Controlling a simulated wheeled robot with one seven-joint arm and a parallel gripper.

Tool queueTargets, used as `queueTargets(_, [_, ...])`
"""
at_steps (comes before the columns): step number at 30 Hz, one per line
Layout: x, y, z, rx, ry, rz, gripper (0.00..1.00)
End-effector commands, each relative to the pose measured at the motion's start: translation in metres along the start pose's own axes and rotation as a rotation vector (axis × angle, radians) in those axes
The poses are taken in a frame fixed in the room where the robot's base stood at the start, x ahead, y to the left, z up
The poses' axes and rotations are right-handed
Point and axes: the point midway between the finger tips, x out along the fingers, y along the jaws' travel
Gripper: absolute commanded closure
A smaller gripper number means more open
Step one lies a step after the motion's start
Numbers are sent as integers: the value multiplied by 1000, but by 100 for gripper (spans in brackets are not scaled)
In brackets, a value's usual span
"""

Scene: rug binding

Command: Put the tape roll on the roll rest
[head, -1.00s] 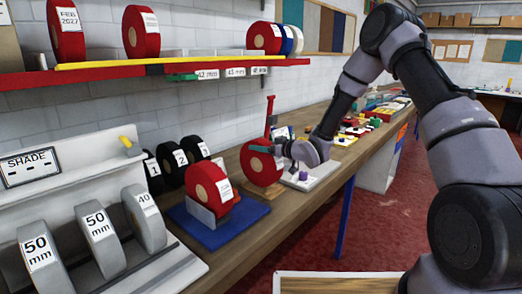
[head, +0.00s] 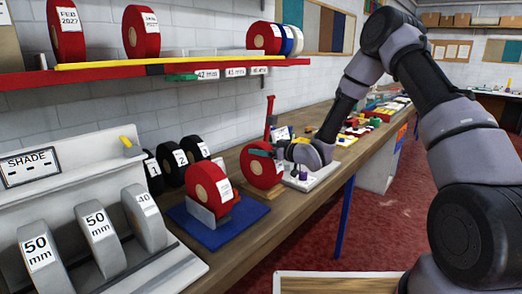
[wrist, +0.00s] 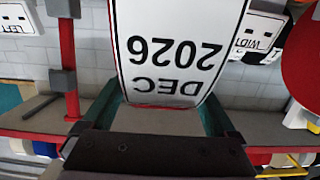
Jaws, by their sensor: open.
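A red tape roll (head: 261,168) with a pale core stands upright on the bench, with a piece of wood at its foot. My gripper (head: 270,154) is at the roll's upper part. In the wrist view the roll's white label (wrist: 168,55), reading DEC 2026 upside down, lies between the two teal fingers of my open gripper (wrist: 160,108). A second red roll (head: 208,188) stands in a grey holder (head: 205,218) on a blue mat. I cannot tell which support is the roll rest, or how the first roll bears on the wood.
Black numbered rolls (head: 170,165) stand behind the blue mat (head: 240,222). A grey rack (head: 75,165) with grey rolls is at left. A red upright (head: 270,115) rises behind the first roll. A shelf (head: 110,75) with rolls runs above. Bare bench lies in front.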

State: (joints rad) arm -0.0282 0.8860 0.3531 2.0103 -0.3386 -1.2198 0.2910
Motion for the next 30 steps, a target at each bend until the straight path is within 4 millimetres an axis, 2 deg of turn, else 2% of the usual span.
queueTargets(9, [-67, 2, 0, 0, -1, 4, 8])
queueTargets(15, [-100, 2, 0, 0, 0, 4, 8])
queueTargets(19, [-109, 1, 0, 0, 0, 1, 8])
queueTargets(25, [-113, 3, -2, -4, -10, 9, 8])
queueTargets(30, [-127, 29, -22, -28, -124, 104, 8])
